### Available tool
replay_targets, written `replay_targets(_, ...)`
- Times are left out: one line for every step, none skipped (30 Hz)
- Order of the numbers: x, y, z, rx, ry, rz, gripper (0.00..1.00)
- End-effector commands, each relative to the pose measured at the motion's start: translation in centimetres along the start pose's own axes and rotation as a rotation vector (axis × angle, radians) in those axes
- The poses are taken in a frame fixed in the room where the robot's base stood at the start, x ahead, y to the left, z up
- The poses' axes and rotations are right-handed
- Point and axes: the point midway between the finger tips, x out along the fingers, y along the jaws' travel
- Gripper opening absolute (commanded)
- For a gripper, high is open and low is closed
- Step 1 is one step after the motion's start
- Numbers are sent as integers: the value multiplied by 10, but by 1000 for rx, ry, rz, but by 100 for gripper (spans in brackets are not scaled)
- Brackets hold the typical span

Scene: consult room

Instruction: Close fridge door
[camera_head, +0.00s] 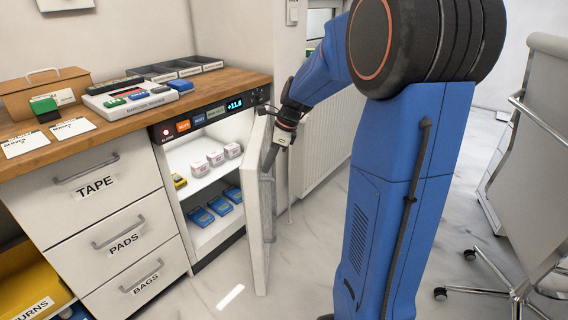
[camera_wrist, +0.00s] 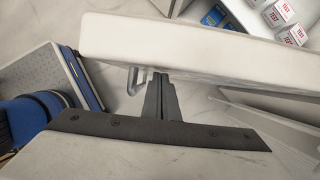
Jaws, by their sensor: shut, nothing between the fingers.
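The small fridge (camera_head: 233,140) under the wooden counter stands open, its white door (camera_head: 254,205) swung out to the right at a wide angle. My gripper (camera_head: 267,170) is at the door's outer side, near its upper part. In the wrist view, the door (camera_wrist: 200,48) crosses the top as a thick white slab, with a grey handle (camera_wrist: 133,82) below it. My gripper (camera_wrist: 160,76) is shut and empty, its fingertips close to the door beside the handle. I cannot tell whether they touch it.
Blue packs (camera_head: 202,217) and white boxes (camera_head: 199,167) stand on the fridge shelves. Drawers (camera_head: 120,235) adjoin on the left. A radiator (camera_head: 322,150) stands behind the arm. A chair (camera_head: 535,150) is at right. The floor before the fridge is clear.

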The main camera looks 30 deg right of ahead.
Motion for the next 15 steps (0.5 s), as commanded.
replay_targets(5,2,14,17,0,-7,0)
replay_targets(8,2,21,32,0,-14,0)
replay_targets(12,3,30,52,0,-21,0)
replay_targets(15,3,37,67,0,-27,0)
replay_targets(18,3,44,82,0,-33,0)
replay_targets(22,2,53,102,0,-40,0)
replay_targets(25,2,60,117,0,-47,0)
replay_targets(27,2,67,132,0,-52,0)
replay_targets(31,1,77,152,-1,-61,0)
replay_targets(34,0,84,168,-1,-68,0)
replay_targets(36,-1,91,182,0,-73,0)
replay_targets(40,-3,100,203,0,-82,0)
replay_targets(43,-4,107,218,0,-87,0)
replay_targets(46,-5,114,233,0,-93,0)
replay_targets(49,-7,123,251,0,-102,0)
